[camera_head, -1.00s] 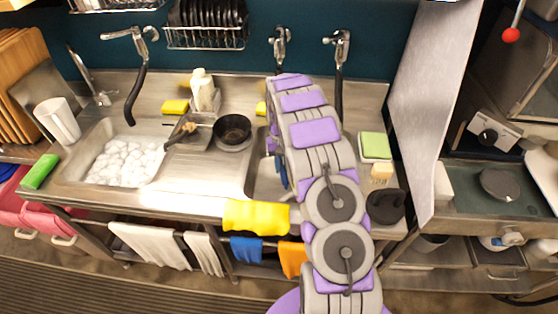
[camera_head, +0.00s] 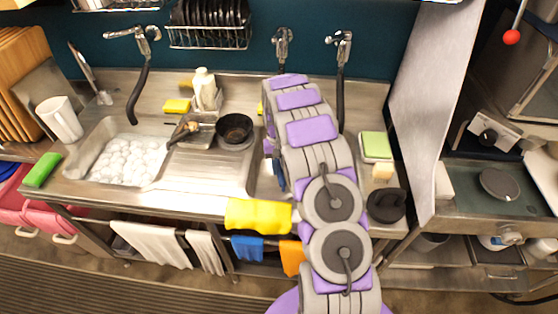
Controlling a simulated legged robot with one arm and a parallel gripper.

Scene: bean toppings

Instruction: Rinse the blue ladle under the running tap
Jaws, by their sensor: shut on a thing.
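My arm reaches over the right side of the steel counter towards the back wall and hides most of the right sink. My gripper is hidden behind my own arm links, so its jaws do not show. A narrow blue piece (camera_head: 281,178) shows at the left edge of my arm, low over the right sink area. It may be part of the blue ladle, but too little shows to be sure. A wall tap (camera_head: 282,42) is just beyond my arm's far end. A second tap (camera_head: 341,42) with a dark hose is to its right. Running water cannot be made out.
The left sink (camera_head: 93,150) holds many white pieces. A black bowl (camera_head: 234,129), a soap bottle (camera_head: 204,88) and a yellow sponge (camera_head: 177,106) stand between the sinks. A yellow cloth (camera_head: 258,216) hangs at the front edge. A steel partition (camera_head: 432,100) rises on the right.

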